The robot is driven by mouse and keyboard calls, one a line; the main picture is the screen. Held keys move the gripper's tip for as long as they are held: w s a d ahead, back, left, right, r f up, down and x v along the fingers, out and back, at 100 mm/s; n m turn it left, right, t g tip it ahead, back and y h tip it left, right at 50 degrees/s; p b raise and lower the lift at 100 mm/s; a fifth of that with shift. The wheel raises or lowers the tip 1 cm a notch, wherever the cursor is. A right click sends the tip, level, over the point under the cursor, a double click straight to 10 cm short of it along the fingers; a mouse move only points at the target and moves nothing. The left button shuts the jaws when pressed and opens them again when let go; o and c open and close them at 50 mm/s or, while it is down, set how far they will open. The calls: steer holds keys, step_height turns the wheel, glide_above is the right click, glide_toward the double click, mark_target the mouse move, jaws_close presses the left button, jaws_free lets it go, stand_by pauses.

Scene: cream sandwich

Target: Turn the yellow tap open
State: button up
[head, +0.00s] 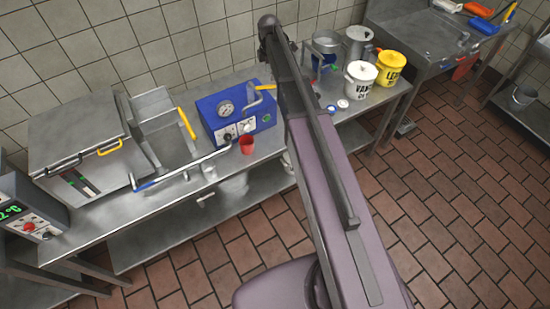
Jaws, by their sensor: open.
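In the head view a short yellow lever (265,87) sticks out at the right top of the blue machine (236,118), beside a bent grey pipe. It looks like the yellow tap, though it is small and partly close behind my arm. My mauve arm rises through the middle of the view and covers part of the counter. I cannot make out my gripper; it is hidden or outside the view.
A red cup (246,145) stands in front of the blue machine. A closed press with a yellow handle (109,147) is at left. White (360,80) and yellow (390,68) buckets and metal pots stand right of my arm. The tiled floor at right is clear.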

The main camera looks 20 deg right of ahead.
steer(key=shift+r+p, duration=4.25)
steer(key=shift+r, duration=0.35)
steer(key=s+a+f+m+b, duration=0.3)
steer(key=s+f+m+b, duration=0.6)
steer(key=s+f+b, duration=0.4)
steer(key=s+a+f+m+b, duration=0.3)
steer(key=s+f+m+b, duration=0.6)
steer(key=s+f+b, duration=0.5)
steer(key=shift+s+m, duration=0.3)
steer(key=shift+s, duration=0.25)
steer(key=shift+s+a, duration=0.1)
